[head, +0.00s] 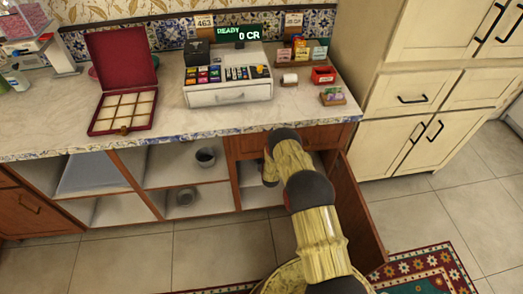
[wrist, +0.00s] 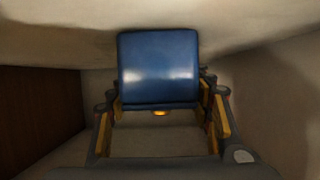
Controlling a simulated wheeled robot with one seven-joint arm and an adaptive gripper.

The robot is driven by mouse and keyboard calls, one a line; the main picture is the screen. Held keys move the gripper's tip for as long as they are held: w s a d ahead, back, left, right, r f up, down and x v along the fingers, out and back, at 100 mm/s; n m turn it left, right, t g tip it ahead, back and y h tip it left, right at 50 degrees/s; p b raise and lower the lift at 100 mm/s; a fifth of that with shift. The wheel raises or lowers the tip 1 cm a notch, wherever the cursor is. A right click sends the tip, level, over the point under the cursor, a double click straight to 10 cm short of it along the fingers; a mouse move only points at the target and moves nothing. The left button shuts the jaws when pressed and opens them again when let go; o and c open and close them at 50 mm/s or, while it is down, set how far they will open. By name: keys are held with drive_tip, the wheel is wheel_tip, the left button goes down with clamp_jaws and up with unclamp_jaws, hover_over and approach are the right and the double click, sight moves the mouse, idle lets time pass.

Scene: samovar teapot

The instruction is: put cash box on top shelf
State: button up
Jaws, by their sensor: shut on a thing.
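The cash box (wrist: 158,68) looks like a blue, smooth box with rounded edges in the middle of the wrist view. My gripper (wrist: 162,100) is shut on it, with yellow-padded fingers at its left and right sides. Pale surfaces surround the box above and to the right, with a dark brown panel on the left, so it is inside a cabinet space. In the head view my arm reaches into the right part of the counter's base cabinet (head: 249,172), and my gripper and the box are hidden there. I cannot tell whether the box touches a shelf.
A brown cabinet door (head: 362,205) stands open right of my arm. The countertop (head: 172,117) above carries a cash register (head: 229,95) and an open red box (head: 122,70).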

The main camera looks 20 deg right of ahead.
drive_tip(key=o, duration=1.4)
drive_tip(key=shift+f, duration=0.1)
drive_tip(key=shift+s, duration=0.1)
drive_tip(key=p+v, duration=0.4)
drive_tip(key=v, duration=0.7)
drive_tip(key=shift+s+a+r+p, duration=0.15)
drive_tip(key=shift+s+r+p, duration=0.05)
drive_tip(key=shift+s+p, duration=0.2)
